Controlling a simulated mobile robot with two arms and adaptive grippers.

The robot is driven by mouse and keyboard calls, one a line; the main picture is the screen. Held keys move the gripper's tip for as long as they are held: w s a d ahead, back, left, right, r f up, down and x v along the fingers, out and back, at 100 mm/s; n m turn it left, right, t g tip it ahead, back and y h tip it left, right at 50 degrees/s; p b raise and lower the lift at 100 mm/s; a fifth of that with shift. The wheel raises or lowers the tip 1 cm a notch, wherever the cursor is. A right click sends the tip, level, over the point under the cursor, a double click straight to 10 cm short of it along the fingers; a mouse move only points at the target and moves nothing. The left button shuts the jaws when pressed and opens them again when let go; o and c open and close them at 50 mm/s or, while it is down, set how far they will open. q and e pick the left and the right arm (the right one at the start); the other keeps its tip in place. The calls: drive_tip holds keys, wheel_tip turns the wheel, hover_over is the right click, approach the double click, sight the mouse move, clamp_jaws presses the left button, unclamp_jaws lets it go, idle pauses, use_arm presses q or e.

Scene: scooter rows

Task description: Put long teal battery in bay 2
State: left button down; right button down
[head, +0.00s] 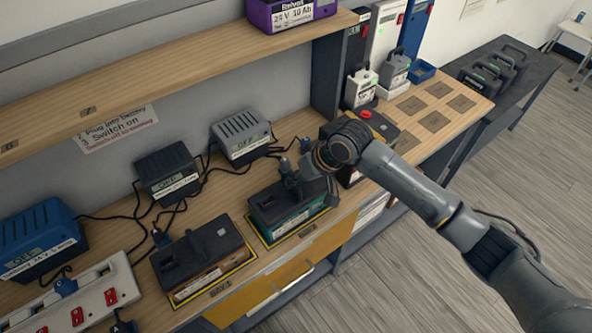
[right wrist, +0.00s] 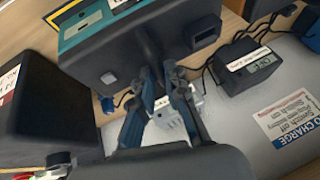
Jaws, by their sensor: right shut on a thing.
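The long teal battery (head: 283,212), with a dark top and teal side, appears to sit inside a yellow outline on the bench (head: 262,244). I cannot read a bay number there. My right gripper (head: 299,181) is at the back part of its top, shut on the battery's dark handle, which the fingers partly hide. In the right wrist view the fingers (right wrist: 158,80) close on a dark upright part of the battery (right wrist: 120,58), with its teal label (right wrist: 85,24) beyond. My left gripper is not in view.
A dark battery with an orange label (head: 205,262) fills the yellow outline to the left. Chargers (head: 168,172), (head: 240,137) and (head: 40,240) with loose cables stand behind. A dark unit with a red button (head: 378,125) stands close right. A shelf (head: 180,65) overhangs the back.

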drive_tip(key=shift+a+r, duration=0.15)
drive_tip(key=c, duration=1.5)
unclamp_jaws()
drive_tip(key=shift+f, duration=0.25)
drive_tip(key=shift+o, duration=0.7)
drive_tip(key=shift+s, duration=0.15)
drive_tip(key=shift+r, duration=0.1)
drive_tip(key=b+v, duration=0.1)
drive_tip(key=v, duration=1.1)
